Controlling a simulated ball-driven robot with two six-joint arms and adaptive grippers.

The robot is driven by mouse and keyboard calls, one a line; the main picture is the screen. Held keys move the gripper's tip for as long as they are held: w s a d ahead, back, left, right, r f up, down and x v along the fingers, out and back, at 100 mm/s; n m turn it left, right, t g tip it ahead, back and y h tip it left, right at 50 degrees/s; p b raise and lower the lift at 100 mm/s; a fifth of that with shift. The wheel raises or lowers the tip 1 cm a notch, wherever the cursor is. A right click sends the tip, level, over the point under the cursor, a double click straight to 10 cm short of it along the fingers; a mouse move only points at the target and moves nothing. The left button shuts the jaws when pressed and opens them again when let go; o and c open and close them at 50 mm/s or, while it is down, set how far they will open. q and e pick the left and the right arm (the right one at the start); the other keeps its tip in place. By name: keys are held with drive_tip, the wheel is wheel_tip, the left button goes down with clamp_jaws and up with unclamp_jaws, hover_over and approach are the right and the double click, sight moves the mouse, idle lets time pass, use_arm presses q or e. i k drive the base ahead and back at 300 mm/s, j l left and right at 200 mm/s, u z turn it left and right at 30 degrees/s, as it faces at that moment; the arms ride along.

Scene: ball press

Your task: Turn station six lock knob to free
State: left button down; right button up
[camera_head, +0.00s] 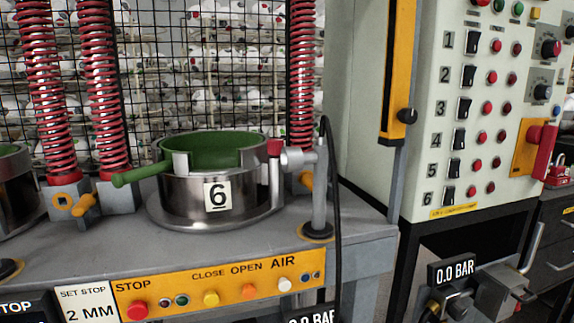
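Station six is a round steel mould (218,199) with a "6" label and a green inner cup with a green handle (142,173). An orange knob (84,204) sits on a grey block left of the mould. Another orange knob (306,181) shows partly behind a grey post on the right. Neither of my grippers is in view.
An orange button strip (220,286) runs along the bench front. Red springs (101,85) rise behind the mould. A grey post (319,185) with a side nozzle and black hose stand at right. A switch panel (470,120) and "0.0 BAR" display (454,269) are beyond.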

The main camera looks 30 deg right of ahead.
sight(274, 145)
drive_tip(key=i+j+z, duration=0.1)
drive_tip(key=i+j, duration=0.2)
drive_tip(key=j, duration=0.15)
drive_tip(key=i+j+z, duration=0.15)
drive_tip(key=i+j, duration=0.2)
drive_tip(key=j, duration=0.15)
